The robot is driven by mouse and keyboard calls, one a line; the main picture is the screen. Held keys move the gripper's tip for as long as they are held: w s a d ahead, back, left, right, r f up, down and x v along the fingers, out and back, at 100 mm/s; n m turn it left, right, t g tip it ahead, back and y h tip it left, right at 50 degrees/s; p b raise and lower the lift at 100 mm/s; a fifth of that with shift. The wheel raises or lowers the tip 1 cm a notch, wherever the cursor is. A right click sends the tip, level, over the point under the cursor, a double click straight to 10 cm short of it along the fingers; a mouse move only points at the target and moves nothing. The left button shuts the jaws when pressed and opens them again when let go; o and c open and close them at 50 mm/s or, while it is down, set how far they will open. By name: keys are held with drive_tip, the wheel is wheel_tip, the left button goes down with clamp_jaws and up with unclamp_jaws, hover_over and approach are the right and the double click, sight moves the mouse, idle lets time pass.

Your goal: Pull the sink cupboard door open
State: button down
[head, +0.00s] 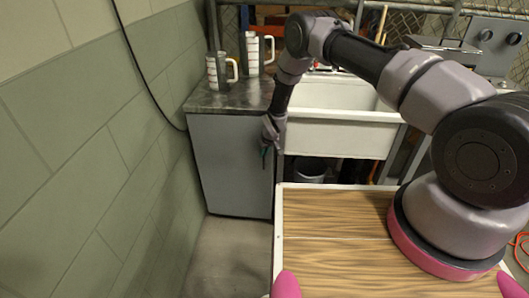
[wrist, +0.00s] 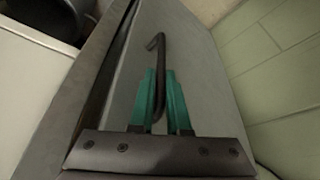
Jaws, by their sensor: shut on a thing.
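The sink cupboard door (head: 225,170) is a flat grey panel below a dark countertop, left of the sink. My gripper (head: 265,151) is at the door's upper right edge. In the wrist view, the green fingers of my gripper (wrist: 159,76) are shut on the dark bar handle (wrist: 157,43), one on each side. The handle's upper end sticks out beyond the fingertips. The grey door (wrist: 207,85) lies behind it. A dark strip runs along the door's left edge in the wrist view; I cannot tell whether the door is slightly ajar. The handle is mostly hidden in the head view.
Two striped mugs (head: 221,71) stand on the countertop (head: 228,97). The white sink (head: 337,138) is to the right, with a grey bucket (head: 308,170) beneath it. A green block wall (head: 95,150) closes off the left. Bare floor (head: 226,250) lies in front of the cupboard.

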drive_tip(key=s+a+m+h, duration=0.2)
drive_tip(key=s+a+m, duration=0.3)
drive_tip(key=s+a, duration=0.55)
drive_tip(key=s+a+m+h, duration=0.2)
drive_tip(key=s+a+m, duration=0.45)
drive_tip(key=s, duration=0.75)
drive_tip(key=s+a+n, duration=0.1)
drive_tip(key=s+a, duration=0.2)
drive_tip(key=a, duration=1.2)
drive_tip(key=shift+s, duration=0.35)
drive_tip(key=shift+a, duration=0.1)
drive_tip(key=c, duration=0.9)
unclamp_jaws()
drive_tip(key=shift+n, duration=0.25)
drive_tip(key=v, duration=0.7)
drive_tip(key=shift+s+r, duration=0.15)
drive_tip(key=shift+r, duration=0.05)
